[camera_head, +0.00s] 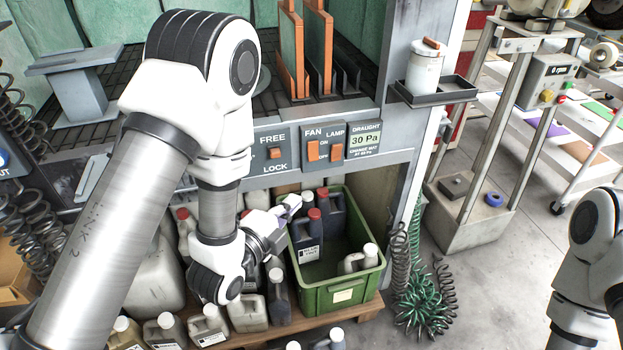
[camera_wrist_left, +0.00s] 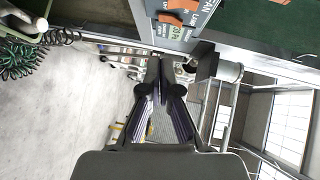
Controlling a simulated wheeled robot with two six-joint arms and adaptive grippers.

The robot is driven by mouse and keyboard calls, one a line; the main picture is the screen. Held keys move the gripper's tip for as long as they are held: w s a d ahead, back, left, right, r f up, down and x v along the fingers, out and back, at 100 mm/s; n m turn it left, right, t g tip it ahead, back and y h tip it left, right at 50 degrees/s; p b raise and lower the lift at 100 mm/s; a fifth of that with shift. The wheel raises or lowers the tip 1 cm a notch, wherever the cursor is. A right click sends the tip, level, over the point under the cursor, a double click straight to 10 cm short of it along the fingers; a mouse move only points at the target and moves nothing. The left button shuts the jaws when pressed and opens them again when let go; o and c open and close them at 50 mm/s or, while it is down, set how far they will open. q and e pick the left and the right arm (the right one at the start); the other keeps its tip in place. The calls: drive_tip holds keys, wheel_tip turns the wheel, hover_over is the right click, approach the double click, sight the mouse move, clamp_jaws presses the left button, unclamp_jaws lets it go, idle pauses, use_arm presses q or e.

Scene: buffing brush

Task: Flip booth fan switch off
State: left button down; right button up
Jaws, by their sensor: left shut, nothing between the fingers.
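The booth's front panel (camera_head: 362,155) carries an orange fan switch (camera_head: 313,151) under the word FAN, with ON and OFF marked beside it. An orange lamp switch (camera_head: 337,153) sits just to its right. I cannot tell which way the fan switch is set. My left gripper (camera_head: 292,204) is shut and empty, below the panel and in front of the green crate's back left corner, apart from the switch. In the left wrist view the shut fingers (camera_wrist_left: 160,64) point along the panel, whose orange switches show at the top edge. My right gripper is out of view.
A green crate (camera_head: 342,293) with bottles stands below the panel, among several jugs. A black shelf (camera_head: 437,92) with a white canister juts out at the panel's right. Coiled hoses (camera_head: 422,300) hang right of the crate. A free/lock switch (camera_head: 274,153) is to the left.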

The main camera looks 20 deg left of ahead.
use_arm(q)
drive_tip(key=shift+w+r, duration=0.3)
drive_tip(key=shift+r, duration=0.45)
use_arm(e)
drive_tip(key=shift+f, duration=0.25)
use_arm(q)
drive_tip(key=p, duration=0.1)
approach(319, 156)
drive_tip(key=w+d, duration=0.3)
drive_tip(key=d, duration=0.1)
drive_tip(key=w+a, duration=0.1)
drive_tip(key=w+a+f, duration=0.1)
drive_tip(key=w+a, duration=0.1)
drive_tip(key=shift+f+p, duration=0.1)
drive_tip(key=shift+p, duration=0.3)
drive_tip(key=shift+d, duration=0.1)
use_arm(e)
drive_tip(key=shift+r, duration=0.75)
